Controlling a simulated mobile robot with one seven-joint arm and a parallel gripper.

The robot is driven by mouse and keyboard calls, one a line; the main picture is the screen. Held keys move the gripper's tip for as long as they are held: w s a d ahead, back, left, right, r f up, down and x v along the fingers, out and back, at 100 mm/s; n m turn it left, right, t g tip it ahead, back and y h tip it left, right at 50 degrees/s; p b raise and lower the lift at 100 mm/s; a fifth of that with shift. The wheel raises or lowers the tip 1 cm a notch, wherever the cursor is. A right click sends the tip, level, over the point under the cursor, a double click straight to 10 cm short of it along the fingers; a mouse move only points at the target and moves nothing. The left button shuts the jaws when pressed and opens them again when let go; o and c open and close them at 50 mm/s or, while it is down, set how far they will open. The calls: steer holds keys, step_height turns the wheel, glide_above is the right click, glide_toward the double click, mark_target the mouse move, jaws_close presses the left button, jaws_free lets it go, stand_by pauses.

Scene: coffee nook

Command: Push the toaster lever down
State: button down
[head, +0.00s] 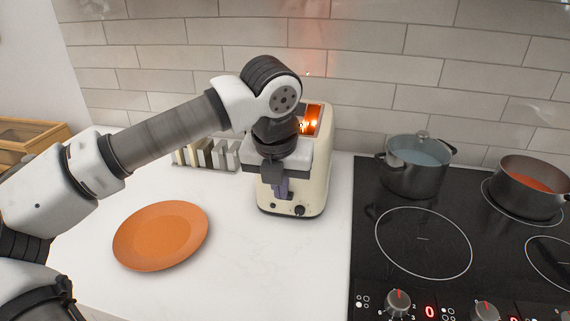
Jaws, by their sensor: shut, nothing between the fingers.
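The cream toaster (318,165) stands upright on the white counter, against the tiled back wall. Its slot glows orange inside at the top. My gripper (281,192) points down at the toaster's front face, above the two dark knobs low on that face. It is shut with nothing in it. The toaster lever is hidden behind my gripper and wrist, so I cannot tell its height or whether my fingers touch it.
An orange plate (160,236) lies on the counter at left. A rack (206,155) stands left of the toaster and a wooden box (32,138) is at far left. The black stovetop (390,262) at right bears a lidded pot (417,172) and an open pot (528,188).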

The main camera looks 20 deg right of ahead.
steer(key=shift+r, duration=0.1)
steer(key=b+v, duration=0.1)
steer(key=v, duration=1.2)
steer(key=shift+r, duration=0.3)
steer(key=shift+s, duration=0.1)
